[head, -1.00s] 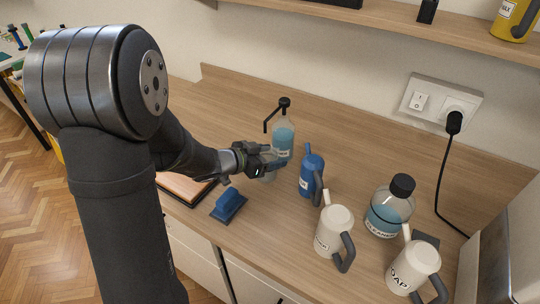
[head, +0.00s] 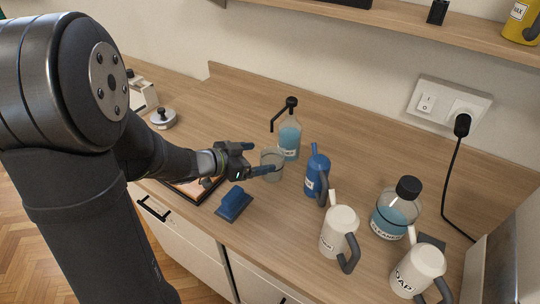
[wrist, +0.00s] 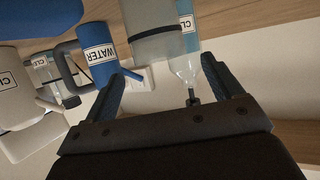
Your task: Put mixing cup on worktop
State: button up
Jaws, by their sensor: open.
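The mixing cup (head: 272,160) is a clear, greyish cup. It appears to stand upright on the wooden worktop (head: 330,110), in front of the clear pump bottle (head: 289,138) with blue liquid. My gripper (head: 262,158) is open, just left of the cup, with one finger reaching along the cup's near side. In the wrist view, which is upside down, the cup (wrist: 152,22) is beyond the open fingertips (wrist: 163,68). I see no finger closed on it. The exact gap between fingers and cup is hard to tell.
A blue WATER jug (head: 316,175) stands right of the cup. Two white jugs (head: 339,232) (head: 416,271) and a CLEANER bottle (head: 396,210) are farther right. A blue block-like tool (head: 234,203) and a dark-framed tray (head: 190,190) lie near the front edge.

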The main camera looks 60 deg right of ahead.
aim_at(276, 149)
jog(key=shift+v, duration=2.25)
jog(key=x, duration=1.2)
jog(key=shift+d, duration=0.1)
jog(key=shift+r, duration=1.15)
